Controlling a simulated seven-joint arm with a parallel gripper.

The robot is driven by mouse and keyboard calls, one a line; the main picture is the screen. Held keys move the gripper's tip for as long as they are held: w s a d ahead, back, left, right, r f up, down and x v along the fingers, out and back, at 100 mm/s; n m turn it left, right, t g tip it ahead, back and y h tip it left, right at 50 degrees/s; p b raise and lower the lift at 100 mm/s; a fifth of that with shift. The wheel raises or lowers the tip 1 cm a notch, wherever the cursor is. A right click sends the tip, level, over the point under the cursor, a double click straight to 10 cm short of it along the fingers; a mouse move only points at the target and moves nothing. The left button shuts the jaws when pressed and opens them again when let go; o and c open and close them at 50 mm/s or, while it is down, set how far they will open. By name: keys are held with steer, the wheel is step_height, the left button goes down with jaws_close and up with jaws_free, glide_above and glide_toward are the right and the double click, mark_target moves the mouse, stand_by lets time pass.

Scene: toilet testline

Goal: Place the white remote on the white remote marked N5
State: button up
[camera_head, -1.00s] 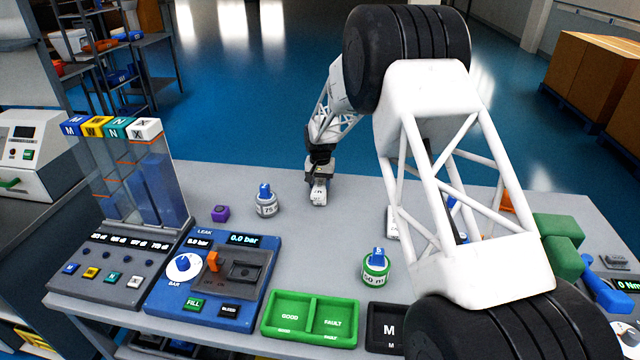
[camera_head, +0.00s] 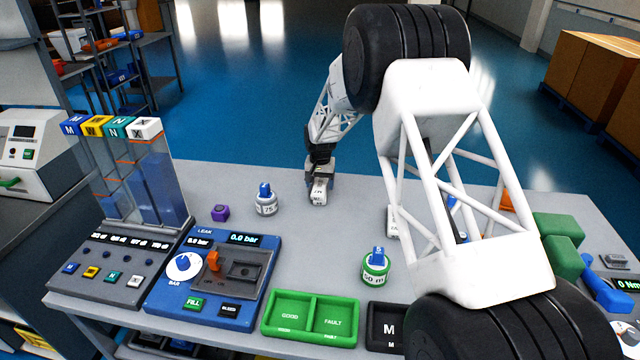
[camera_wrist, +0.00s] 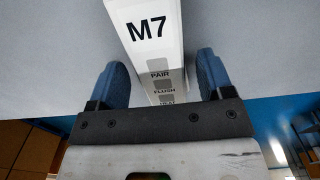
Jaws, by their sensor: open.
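A white remote marked M7 (camera_wrist: 150,35) lies on the grey table and runs between my gripper's blue fingertips in the wrist view. It also shows in the head view (camera_head: 318,193), just in front of the gripper. My gripper (camera_wrist: 163,82) is open, one finger on each side of the remote, with gaps visible. In the head view the gripper (camera_head: 319,178) is at the table's far middle. Another white remote (camera_head: 392,222) lies to the right, partly hidden behind my arm. Its marking cannot be read, so I cannot tell whether it is N5.
A green-ringed weight (camera_head: 375,267), a green two-part tray (camera_head: 310,318) and a blue leak tester (camera_head: 215,275) are nearer. The table between the M7 remote and the green tray is clear.

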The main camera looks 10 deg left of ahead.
mark_target(320, 184)
step_height(320, 184, up, 12)
stand_by(0.6)
steer(key=shift+r, duration=0.1)
stand_by(0.8)
steer(key=s+d+r+t, duration=0.1)
steer(key=s+d+r, duration=0.95)
steer(key=s, duration=0.25)
steer(key=s+d+r, duration=0.9)
steer(key=s+d, duration=0.2)
steer(key=s, duration=0.2)
steer(key=s+d+f, duration=0.1)
steer(key=s+d, duration=0.3)
steer(key=s, duration=0.7)
steer(key=s+d+t, duration=0.1)
steer(key=s+d, duration=0.3)
steer(key=s, duration=0.7)
steer(key=s+d+f, duration=0.1)
steer(key=s+d, duration=0.3)
steer(key=s, duration=0.7)
steer(key=shift+s+f+t, duration=0.25)
steer(key=shift+f+t, duration=0.05)
steer(key=shift+f, duration=0.05)
